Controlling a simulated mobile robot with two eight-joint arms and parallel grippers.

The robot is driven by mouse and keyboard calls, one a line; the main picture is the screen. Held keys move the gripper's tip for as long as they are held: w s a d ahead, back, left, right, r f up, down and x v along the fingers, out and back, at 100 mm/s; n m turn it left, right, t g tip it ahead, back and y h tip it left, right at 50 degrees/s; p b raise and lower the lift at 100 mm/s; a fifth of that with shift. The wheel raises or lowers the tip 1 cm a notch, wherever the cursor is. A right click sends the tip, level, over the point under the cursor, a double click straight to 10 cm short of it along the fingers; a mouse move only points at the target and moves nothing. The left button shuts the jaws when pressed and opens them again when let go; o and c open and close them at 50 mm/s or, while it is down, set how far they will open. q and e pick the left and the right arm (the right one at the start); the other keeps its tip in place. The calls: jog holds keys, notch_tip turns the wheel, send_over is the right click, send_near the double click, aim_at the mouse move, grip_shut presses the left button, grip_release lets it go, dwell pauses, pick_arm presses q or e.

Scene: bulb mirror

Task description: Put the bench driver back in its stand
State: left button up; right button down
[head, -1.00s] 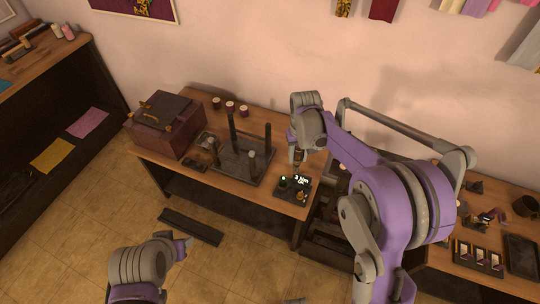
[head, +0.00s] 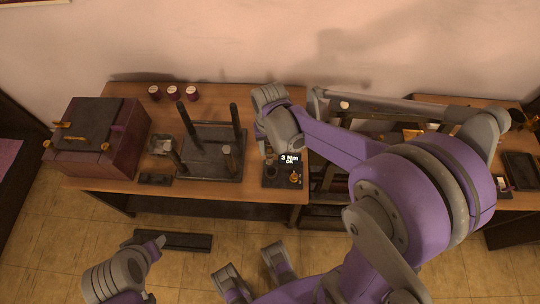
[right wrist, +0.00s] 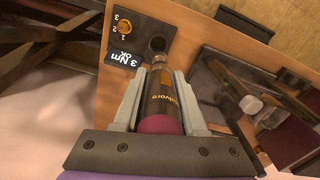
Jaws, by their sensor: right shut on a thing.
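The bench driver (right wrist: 160,100) is a dark cylinder with a maroon end. In the right wrist view my right gripper (right wrist: 158,82) is shut on it, one finger on each side. The driver's far end points at a dark round part (right wrist: 158,44) of the stand plate; I cannot tell whether it is inside. The stand (head: 270,181) is a small black plate at the table's front right edge, with a "3 Nm OK" display and a yellow knob.
A black base with upright posts (head: 212,165) stands left of the stand. A second bench is at the right.

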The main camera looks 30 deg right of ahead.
aim_at(272, 156)
jog(key=shift+s+d+f, duration=0.1)
jog(key=shift+s+f, duration=0.25)
jog(key=shift+s, duration=0.1)
jog(key=shift+s+r, duration=0.1)
jog(key=shift+s, duration=0.05)
jog(key=shift+f, duration=0.2)
jog(key=shift+f+b, duration=1.6)
jog(key=shift+f, duration=0.3)
jog(key=shift+f, duration=0.25)
jog(key=shift+f+b, duration=1.75)
jog(key=shift+f, duration=0.55)
